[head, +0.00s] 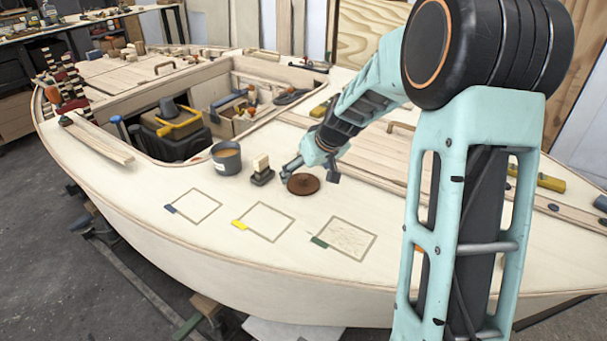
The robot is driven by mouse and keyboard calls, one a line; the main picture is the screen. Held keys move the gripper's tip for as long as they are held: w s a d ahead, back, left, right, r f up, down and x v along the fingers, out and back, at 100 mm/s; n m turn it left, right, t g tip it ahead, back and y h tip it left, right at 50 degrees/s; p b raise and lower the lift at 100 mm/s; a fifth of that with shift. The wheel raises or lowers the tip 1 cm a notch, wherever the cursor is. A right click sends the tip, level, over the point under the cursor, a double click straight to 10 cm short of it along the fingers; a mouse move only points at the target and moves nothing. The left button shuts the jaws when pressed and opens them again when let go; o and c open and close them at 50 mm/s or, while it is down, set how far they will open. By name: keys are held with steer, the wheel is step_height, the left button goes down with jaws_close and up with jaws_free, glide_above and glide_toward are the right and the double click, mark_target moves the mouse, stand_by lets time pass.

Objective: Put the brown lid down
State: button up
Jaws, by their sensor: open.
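The brown lid (303,184) is a round, dark brown disc with a small raised middle. It lies flat on the pale plywood deck (150,185). My gripper (291,176) comes in from the upper right, low over the deck. It is open, with one finger visible at the lid's upper left edge and a dark part at its right. I cannot tell whether the fingers touch the lid.
A grey pot (227,158) with tan contents and a wood-handled brush or block (262,171) stand left of the lid. Blue (193,207), yellow (263,222) and green (344,239) tagged squares are marked nearer the front. An open hatch with tools lies behind.

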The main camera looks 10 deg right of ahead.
steer(key=v, duration=0.8)
steer(key=shift+s+r+p, duration=0.2)
steer(key=shift+r+p, duration=0.1)
